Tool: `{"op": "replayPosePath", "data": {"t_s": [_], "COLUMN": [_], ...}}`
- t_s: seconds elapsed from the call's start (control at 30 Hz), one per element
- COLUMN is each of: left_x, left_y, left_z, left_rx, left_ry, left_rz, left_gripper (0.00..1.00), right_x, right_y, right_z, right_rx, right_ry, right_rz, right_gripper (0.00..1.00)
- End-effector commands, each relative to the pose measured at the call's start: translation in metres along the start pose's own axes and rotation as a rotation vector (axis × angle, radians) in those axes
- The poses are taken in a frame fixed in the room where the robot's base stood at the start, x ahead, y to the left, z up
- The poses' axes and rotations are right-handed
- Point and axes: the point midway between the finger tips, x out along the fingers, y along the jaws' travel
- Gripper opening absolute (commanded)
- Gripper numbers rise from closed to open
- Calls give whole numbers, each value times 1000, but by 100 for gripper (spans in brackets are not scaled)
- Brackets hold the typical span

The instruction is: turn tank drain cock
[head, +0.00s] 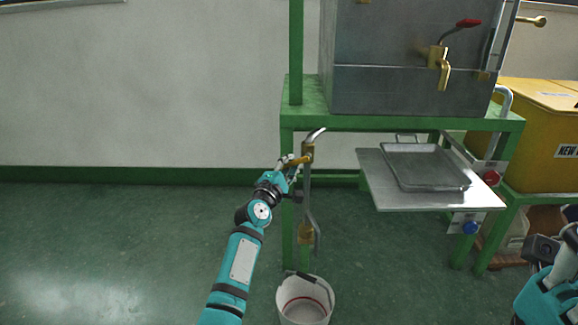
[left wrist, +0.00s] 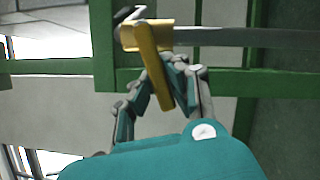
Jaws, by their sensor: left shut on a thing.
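The tank drain cock is a brass valve (head: 308,152) on a thin vertical pipe (head: 307,190) beside the green stand's front leg. Its brass lever points left in the head view, and it also shows as a long yellow lever (left wrist: 151,75) in the left wrist view. My left gripper (head: 290,165) is shut on this lever, with the fingers on both sides of it; the fingers partly hide it. The grey metal tank (head: 390,90) stands on the green stand above. Part of my right arm shows at the lower right; its fingertips cannot be made out.
A white bucket (head: 304,303) stands on the floor below the pipe's lower brass fitting (head: 305,234). A metal shelf (head: 395,199) with a shallow tray (head: 428,187) juts out to the right. The floor at left is clear.

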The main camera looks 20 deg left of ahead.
Motion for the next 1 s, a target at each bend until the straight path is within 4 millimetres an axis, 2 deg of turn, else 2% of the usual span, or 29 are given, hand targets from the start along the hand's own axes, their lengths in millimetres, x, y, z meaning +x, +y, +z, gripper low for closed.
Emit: {"op": "replayPosePath", "data": {"t_s": [0.07, 0.1, 0.3, 0.67, 0.87, 1.0], "left_x": [0, 0, 0, -4, -30, -60], "left_y": [5, 5, 4, 1, 1, 1], "left_z": [0, 0, 0, 0, 0, -1], "left_rx": [-1, -1, 1, 1, 1, 1], "left_ry": [1, 1, 1, 0, 2, 3], "left_rz": [9, 9, 6, 3, 4, 3], "left_gripper": [0, 11, 37, 38, 38, 38], "right_x": [0, 0, 0, 0, 0, 0], "right_y": [0, 0, 0, 0, 0, 0], "right_z": [0, 0, 0, 0, 0, 0], "right_rx": [0, 0, 0, 0, 0, 0], "right_ry": [0, 0, 0, -1, -1, 0], "right_rz": [0, 0, 0, -1, -1, -1], "right_gripper": [0, 0, 0, 0, 0, 0]}}
